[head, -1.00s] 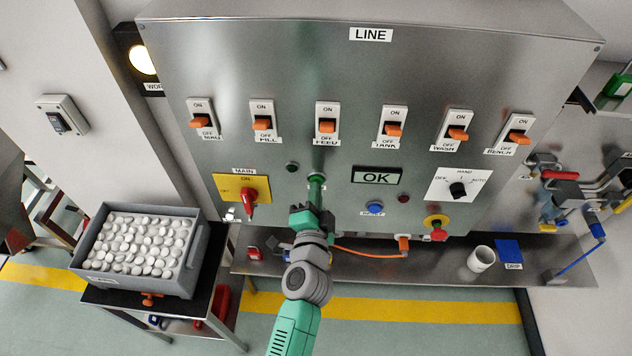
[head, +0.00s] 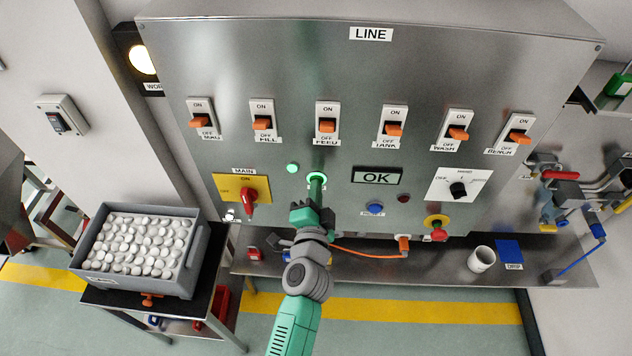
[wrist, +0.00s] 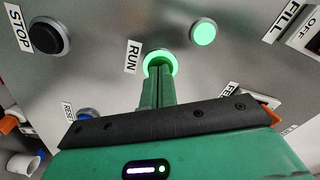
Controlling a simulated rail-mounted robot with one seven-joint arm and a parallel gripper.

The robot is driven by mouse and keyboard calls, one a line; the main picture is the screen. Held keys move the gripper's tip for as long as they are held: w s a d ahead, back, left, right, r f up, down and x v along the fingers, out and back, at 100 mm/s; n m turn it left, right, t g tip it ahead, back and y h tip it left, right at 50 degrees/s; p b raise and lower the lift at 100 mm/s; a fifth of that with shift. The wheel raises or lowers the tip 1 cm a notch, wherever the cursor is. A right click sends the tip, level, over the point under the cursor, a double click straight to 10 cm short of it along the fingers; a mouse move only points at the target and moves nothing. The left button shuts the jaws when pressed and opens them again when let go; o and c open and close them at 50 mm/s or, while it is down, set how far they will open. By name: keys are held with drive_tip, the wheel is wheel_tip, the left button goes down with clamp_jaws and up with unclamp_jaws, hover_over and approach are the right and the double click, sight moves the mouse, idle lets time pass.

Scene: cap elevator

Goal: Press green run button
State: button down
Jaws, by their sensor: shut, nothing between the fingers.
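The green run button (head: 317,174) is on the metal LINE panel, and its ring is lit bright green. It also shows in the wrist view (wrist: 161,53), beside the RUN label. My gripper (wrist: 160,68) is shut and empty, with its fingertips at the button and covering its middle and lower part. In the head view my gripper (head: 316,184) reaches up to the button from below. I cannot tell whether the tips touch it or how far it is pushed in. A round green lamp (wrist: 203,32) next to the button is lit; it also shows in the head view (head: 292,168).
A black STOP button (wrist: 48,38) and a blue reset button (head: 375,208) sit near the run button. The red MAIN switch (head: 249,197) is to the left, the red emergency knob (head: 439,235) to the right. Several orange toggle switches line the panel above. A shelf lies below.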

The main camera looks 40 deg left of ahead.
drive_tip(key=shift+w+a, duration=0.1)
drive_tip(key=shift+w, duration=0.05)
drive_tip(key=v, duration=0.5)
drive_tip(key=shift+s, duration=0.2)
idle(0.3)
drive_tip(key=shift+d+r, duration=0.1)
drive_tip(key=shift+d, duration=0.1)
idle(0.5)
